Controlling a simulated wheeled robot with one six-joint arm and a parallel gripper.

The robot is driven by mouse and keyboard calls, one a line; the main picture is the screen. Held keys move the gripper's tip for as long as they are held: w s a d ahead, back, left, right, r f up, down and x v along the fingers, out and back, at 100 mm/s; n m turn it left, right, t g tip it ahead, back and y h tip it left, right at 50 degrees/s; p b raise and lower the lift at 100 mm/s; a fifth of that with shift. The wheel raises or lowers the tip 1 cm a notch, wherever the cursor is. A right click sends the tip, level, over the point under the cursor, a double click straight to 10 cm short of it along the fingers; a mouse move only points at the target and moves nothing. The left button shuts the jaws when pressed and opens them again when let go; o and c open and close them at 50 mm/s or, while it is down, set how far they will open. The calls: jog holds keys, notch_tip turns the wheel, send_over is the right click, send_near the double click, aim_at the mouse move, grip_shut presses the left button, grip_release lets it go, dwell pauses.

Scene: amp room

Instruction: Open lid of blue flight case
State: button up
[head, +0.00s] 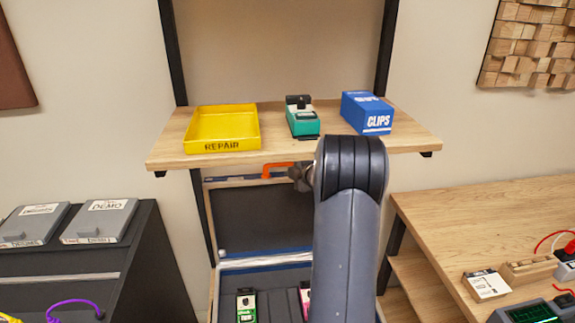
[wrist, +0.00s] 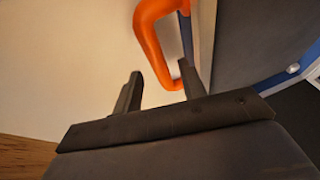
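The blue flight case (head: 262,262) stands below the wooden shelf, with its lid (head: 262,218) raised and showing its dark lining. An orange handle (head: 284,168) is at the lid's upper edge; it also shows in the wrist view (wrist: 150,40). My gripper (wrist: 160,88) is open, with a gap between its fingers. The handle is just beyond the fingertips, and its lower end appears close to the right finger. I cannot tell whether they touch. In the head view my arm hides the right part of the case and most of the gripper.
The shelf (head: 290,146) above the case holds a yellow REPAIR tray (head: 222,146), a green pedal (head: 303,122) and a blue CLIPS box (head: 367,112). Pedals (head: 246,305) lie inside the case. A dark cabinet (head: 140,262) is left; a wooden bench (head: 440,225) is right.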

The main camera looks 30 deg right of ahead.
jog(key=shift+x, duration=0.95)
grip_shut()
